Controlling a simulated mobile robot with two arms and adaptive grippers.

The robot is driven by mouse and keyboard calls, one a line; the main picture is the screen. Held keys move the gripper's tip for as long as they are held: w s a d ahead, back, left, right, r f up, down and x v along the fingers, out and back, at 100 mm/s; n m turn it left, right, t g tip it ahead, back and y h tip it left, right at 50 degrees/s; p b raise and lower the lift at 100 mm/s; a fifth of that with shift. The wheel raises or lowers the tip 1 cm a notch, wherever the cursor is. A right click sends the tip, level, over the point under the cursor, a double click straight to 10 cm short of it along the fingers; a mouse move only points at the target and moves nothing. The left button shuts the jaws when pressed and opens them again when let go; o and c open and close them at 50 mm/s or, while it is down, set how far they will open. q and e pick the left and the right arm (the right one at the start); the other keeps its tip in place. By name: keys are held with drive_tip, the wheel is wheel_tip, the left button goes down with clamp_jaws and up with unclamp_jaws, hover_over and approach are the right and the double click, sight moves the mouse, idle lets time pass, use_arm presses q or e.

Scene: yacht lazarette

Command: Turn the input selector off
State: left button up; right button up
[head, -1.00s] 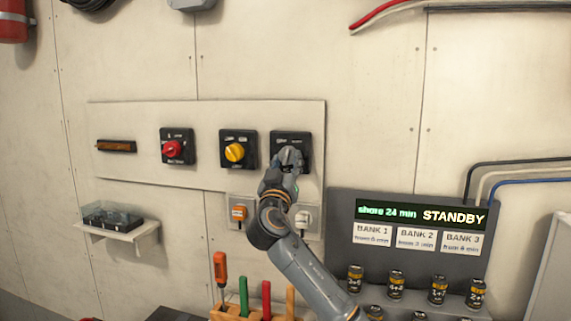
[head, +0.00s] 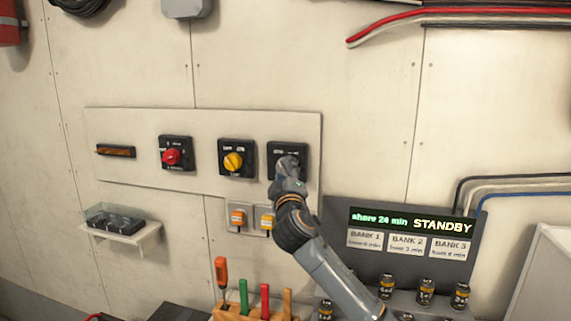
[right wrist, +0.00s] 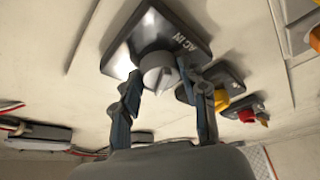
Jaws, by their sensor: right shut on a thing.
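The input selector (head: 288,150) is a black square plate at the right end of the white wall panel. In the right wrist view the plate reads "AC IN" (right wrist: 196,42) and carries a round grey knob (right wrist: 158,72). My right gripper (head: 287,165) is at the plate and covers its lower part in the head view. In the right wrist view its two fingers (right wrist: 164,86) stand on either side of the knob, shut on it. The knob's setting cannot be read clearly. My left gripper is not in view.
A yellow-knob switch (head: 233,162) and a red-knob switch (head: 171,157) sit left on the panel. Orange switches (head: 238,217) lie below. A STANDBY display (head: 412,221) stands right, with batteries beneath. A tool rack (head: 250,312) is low in the middle.

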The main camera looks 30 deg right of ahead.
drive_tip(key=shift+n, duration=0.3)
drive_tip(key=o, duration=1.2)
drive_tip(key=shift+c, duration=0.2)
drive_tip(key=v, duration=1.2)
